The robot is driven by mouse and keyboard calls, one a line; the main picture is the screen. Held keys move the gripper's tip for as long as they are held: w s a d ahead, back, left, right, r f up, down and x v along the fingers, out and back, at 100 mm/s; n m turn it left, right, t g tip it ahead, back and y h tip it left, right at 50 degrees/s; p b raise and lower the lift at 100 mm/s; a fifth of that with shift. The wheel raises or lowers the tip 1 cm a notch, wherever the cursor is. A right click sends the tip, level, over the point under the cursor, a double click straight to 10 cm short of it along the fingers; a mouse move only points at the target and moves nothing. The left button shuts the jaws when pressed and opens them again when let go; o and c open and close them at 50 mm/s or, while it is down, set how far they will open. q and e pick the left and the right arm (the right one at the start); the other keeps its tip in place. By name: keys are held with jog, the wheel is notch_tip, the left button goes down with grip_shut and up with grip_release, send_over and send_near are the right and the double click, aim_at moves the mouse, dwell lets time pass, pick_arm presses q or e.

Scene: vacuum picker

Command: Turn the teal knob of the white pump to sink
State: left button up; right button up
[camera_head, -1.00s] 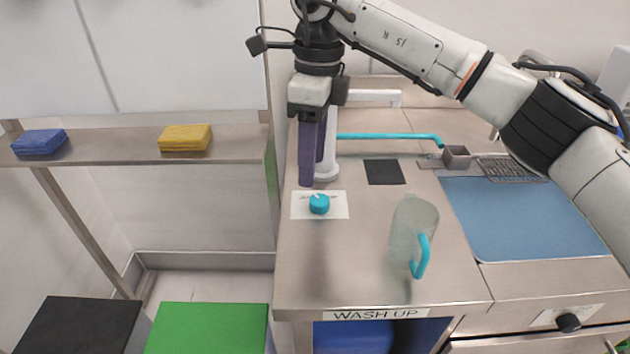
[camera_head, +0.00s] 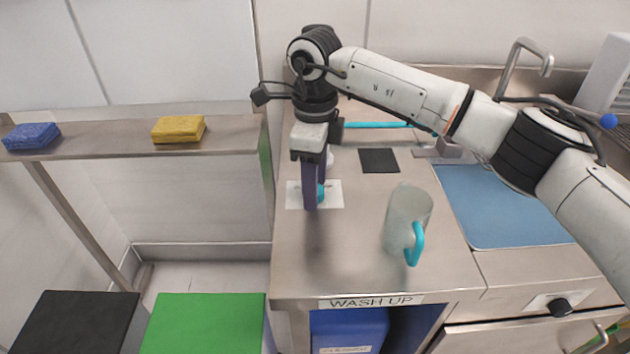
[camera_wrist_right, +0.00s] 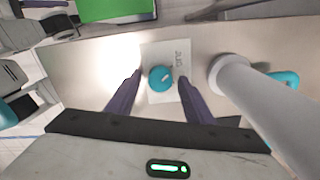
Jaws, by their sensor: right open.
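The teal knob (camera_head: 321,191) sits on a white card (camera_head: 334,196) on the steel counter, mostly hidden behind a finger in the head view. The wrist view shows the knob (camera_wrist_right: 160,78) whole, with a light mark on top, and "JUG" printed on the card. My right gripper (camera_head: 314,200) is open and points down, its purple fingers on either side of the knob. I cannot tell whether they touch it. The white pump (camera_wrist_right: 245,85) stands beside the card; in the head view my gripper hides most of it, and its teal spout (camera_head: 375,125) reaches right.
A clear jug (camera_head: 408,218) with a teal handle stands right of the card. A black square (camera_head: 379,160) lies behind it, and a blue basin (camera_head: 500,205) is at right. Yellow (camera_head: 179,129) and blue (camera_head: 32,136) sponges lie on the left shelf. The counter's front is clear.

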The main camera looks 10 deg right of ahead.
jog(key=c, duration=1.1)
jog(key=shift+o, duration=0.2)
jog(key=m, duration=0.3)
jog(key=shift+m, duration=0.4)
jog(key=m, duration=0.3)
jog(key=shift+m, duration=0.3)
jog(key=m, duration=0.6)
jog(key=shift+m, duration=0.3)
